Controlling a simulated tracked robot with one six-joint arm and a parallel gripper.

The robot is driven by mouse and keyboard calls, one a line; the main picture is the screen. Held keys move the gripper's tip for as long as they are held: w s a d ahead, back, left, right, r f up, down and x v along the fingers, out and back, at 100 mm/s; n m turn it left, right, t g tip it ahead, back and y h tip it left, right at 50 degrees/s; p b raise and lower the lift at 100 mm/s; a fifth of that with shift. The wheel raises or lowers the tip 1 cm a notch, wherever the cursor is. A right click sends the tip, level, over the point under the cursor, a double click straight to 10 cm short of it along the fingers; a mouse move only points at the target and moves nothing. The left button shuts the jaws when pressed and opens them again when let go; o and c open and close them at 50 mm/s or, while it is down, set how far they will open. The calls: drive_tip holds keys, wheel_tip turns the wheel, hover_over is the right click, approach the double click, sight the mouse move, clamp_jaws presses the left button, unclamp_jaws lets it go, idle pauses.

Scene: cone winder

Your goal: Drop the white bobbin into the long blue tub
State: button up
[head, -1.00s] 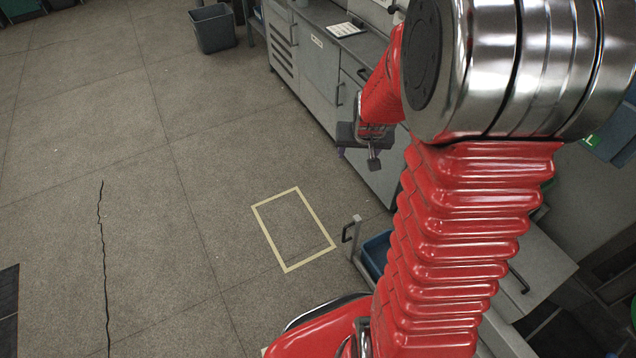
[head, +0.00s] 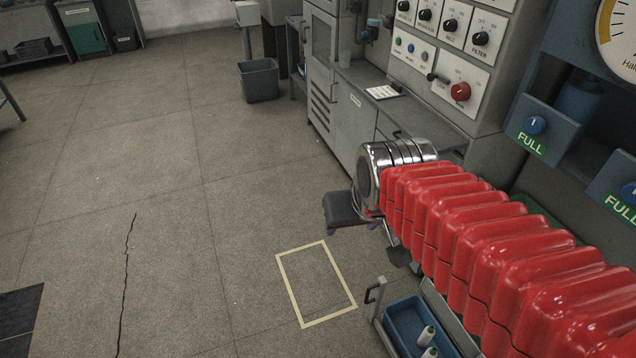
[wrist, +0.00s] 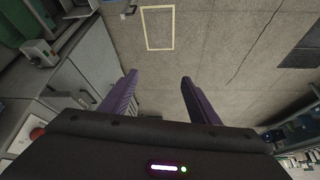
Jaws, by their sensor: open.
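My gripper (wrist: 158,84) is open, with nothing between its two purple fingers in the wrist view. In the head view it is mostly behind my own wrist parts, above the floor beside the cabinets. A blue tub (head: 399,318) stands at the bottom of the head view, partly hidden by my red arm and cut by the frame's edge. White bobbins (head: 426,337) with green tops stand in it. I cannot tell whether one of them is the task's bobbin, or whether this tub is the long one. The gripper is apart from the tub.
A grey trolley with a handle (head: 375,290) carries the tub. A yellow taped rectangle (head: 316,284) marks bare floor beside it. Grey cabinets (head: 352,125) and a control panel (head: 450,50) line the right. A dark bin (head: 259,80) stands further back.

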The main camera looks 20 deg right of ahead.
drive_tip(key=s+a+r+n, duration=0.1)
drive_tip(key=s+a+r, duration=0.1)
drive_tip(key=s, duration=0.4)
drive_tip(key=shift+s+a, duration=0.2)
drive_tip(key=shift+a, duration=0.45)
